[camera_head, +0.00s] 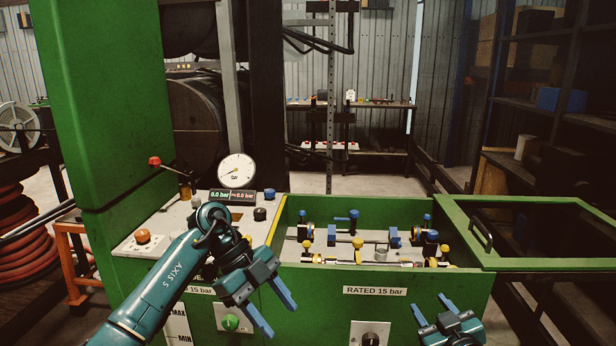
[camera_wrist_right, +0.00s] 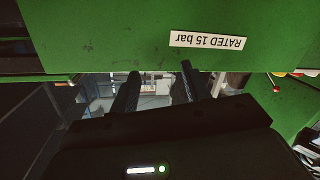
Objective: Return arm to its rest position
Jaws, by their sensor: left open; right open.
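My left arm (camera_head: 165,290) reaches in from the lower left in the head view. Its gripper (camera_head: 275,308) is open and empty, in front of the green machine's front panel and below the control panel. My right gripper (camera_head: 432,308) is low at the right, in front of the cabinet's right front. It is open and empty with its fingers pointing up. In the right wrist view its two dark fingers (camera_wrist_right: 160,75) stand apart with nothing between them, near the green panel with the "RATED 15 bar" label (camera_wrist_right: 207,41).
The open green test box (camera_head: 388,287) holds several blue- and yellow-knobbed fittings. Its hinged lid frame (camera_head: 545,264) stands open to the right. The control panel carries a gauge (camera_head: 237,170), a red-knobbed lever (camera_head: 155,161) and an orange button (camera_head: 142,236). A shelf rack stands at far right.

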